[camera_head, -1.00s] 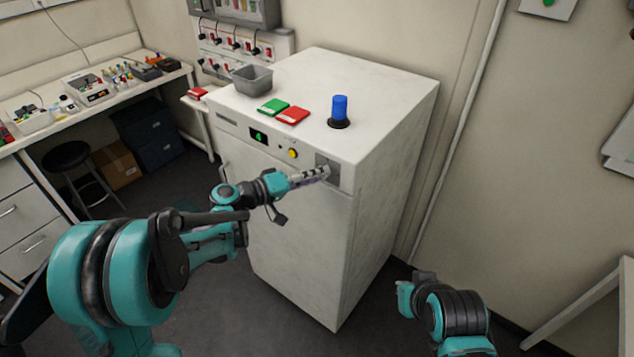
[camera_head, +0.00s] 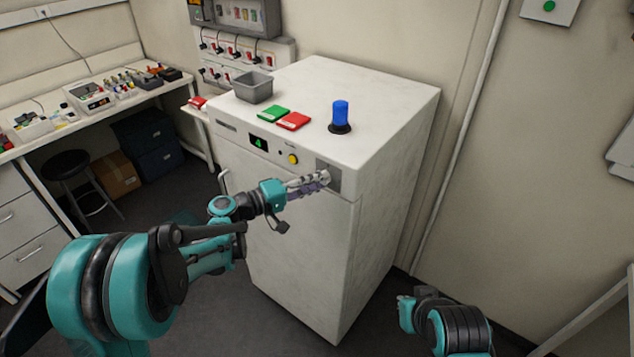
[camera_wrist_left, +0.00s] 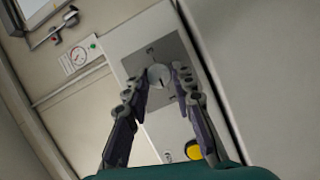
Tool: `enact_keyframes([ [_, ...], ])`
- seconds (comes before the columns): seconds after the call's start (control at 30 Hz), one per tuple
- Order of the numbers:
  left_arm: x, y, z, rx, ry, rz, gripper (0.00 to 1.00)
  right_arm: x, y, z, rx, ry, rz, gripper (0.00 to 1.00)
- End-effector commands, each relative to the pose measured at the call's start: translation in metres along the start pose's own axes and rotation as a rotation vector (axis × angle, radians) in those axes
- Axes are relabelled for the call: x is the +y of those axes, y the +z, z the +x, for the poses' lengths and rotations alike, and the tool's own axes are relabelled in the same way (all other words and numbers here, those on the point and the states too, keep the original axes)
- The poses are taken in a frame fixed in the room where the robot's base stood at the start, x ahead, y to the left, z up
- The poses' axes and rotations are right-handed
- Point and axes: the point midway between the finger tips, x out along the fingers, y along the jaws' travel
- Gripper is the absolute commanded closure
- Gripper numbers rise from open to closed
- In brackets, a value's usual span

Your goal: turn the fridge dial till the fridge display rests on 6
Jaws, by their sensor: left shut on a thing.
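The fridge (camera_head: 290,240) is a white cabinet in the head view. Its small black display (camera_head: 259,142) shows a green 4. The fridge dial (camera_wrist_left: 159,76) is a round pale knob with a dark mark, on a grey square plate (camera_wrist_left: 178,52). In the head view the dial is hidden by the fingers in front of the plate (camera_head: 335,173). My left gripper (camera_head: 323,180) is shut on the dial, with one finger on each side in the left wrist view (camera_wrist_left: 160,79). Part of my right arm shows at lower right; its fingers do not show.
A yellow button (camera_head: 293,159) sits on the front panel, left of the plate. On the fridge top are a grey bin (camera_head: 253,87), a green case (camera_head: 273,114), a red case (camera_head: 294,121) and a blue-capped object (camera_head: 340,114). A workbench (camera_head: 110,108) stands at left.

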Motion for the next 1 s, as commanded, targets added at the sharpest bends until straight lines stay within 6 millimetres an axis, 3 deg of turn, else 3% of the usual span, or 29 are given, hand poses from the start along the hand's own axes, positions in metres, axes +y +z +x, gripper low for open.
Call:
enact_keyframes([
  [0.03,-0.001,0.000,0.000,-0.001,-0.001,0.001,1.00,0.000,0.000,0.000,0.000,0.000,0.000,1.00],
  [0.07,-0.001,0.000,0.000,-0.001,-0.001,0.001,0.70,0.000,0.000,0.000,0.000,0.000,0.000,1.00],
  [0.13,0.000,0.000,0.000,-0.001,-0.001,0.001,0.54,0.000,0.000,0.000,0.000,0.000,0.000,1.00],
  [0.43,0.000,0.000,-0.001,0.000,0.000,0.001,0.54,0.000,0.000,0.000,0.000,0.000,0.000,1.00],
  [0.57,0.000,-0.001,-0.012,0.002,-0.001,0.001,0.54,0.000,0.000,0.000,0.000,0.000,0.000,1.00],
  [1.0,-0.001,-0.001,-0.100,0.003,-0.002,0.000,0.54,0.000,0.000,0.000,0.000,0.000,0.000,1.00],
])
